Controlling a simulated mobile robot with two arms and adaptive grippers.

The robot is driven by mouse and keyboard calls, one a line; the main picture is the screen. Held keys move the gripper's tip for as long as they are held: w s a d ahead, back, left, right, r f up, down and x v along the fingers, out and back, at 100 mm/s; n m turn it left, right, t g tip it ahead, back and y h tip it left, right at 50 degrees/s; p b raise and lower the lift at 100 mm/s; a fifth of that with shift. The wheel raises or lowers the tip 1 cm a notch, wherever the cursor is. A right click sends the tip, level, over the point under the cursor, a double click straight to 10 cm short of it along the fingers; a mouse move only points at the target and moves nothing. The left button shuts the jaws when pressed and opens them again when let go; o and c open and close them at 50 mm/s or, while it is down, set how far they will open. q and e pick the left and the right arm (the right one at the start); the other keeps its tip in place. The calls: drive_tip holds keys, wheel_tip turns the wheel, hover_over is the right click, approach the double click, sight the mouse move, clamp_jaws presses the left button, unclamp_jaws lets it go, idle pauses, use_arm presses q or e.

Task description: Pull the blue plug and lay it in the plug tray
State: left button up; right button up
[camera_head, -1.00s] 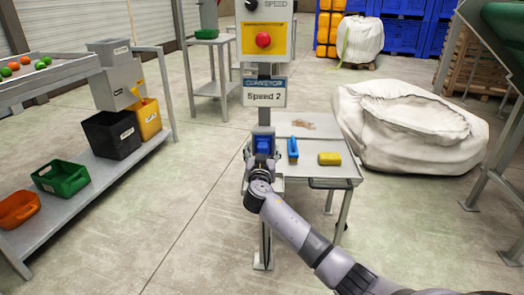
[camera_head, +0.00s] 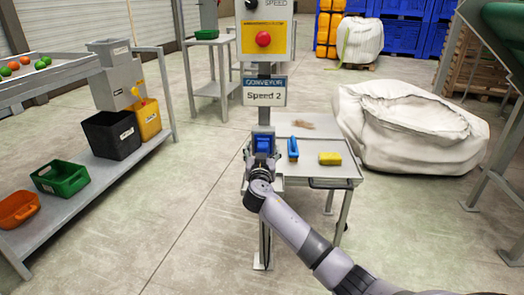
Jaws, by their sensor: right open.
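The blue plug (camera_head: 264,143) sits low on the front of the grey post, under the "Speed 2" sign. My right gripper (camera_head: 262,157) is open just below and in front of it. Its fingers are small and partly overlap the plug's lower part, so I cannot tell whether they touch it. A grey side table (camera_head: 325,171) stands just right of the post. I cannot tell a separate plug tray apart from its top. My left gripper is not in view.
A control box with a red button (camera_head: 263,39) is above the sign. A white bulk bag (camera_head: 405,130) stands right; a sorting bench with bins (camera_head: 110,134) stands left.

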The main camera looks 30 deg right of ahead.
idle(0.3)
drive_tip(key=shift+c, duration=0.4)
clamp_jaws()
idle(0.6)
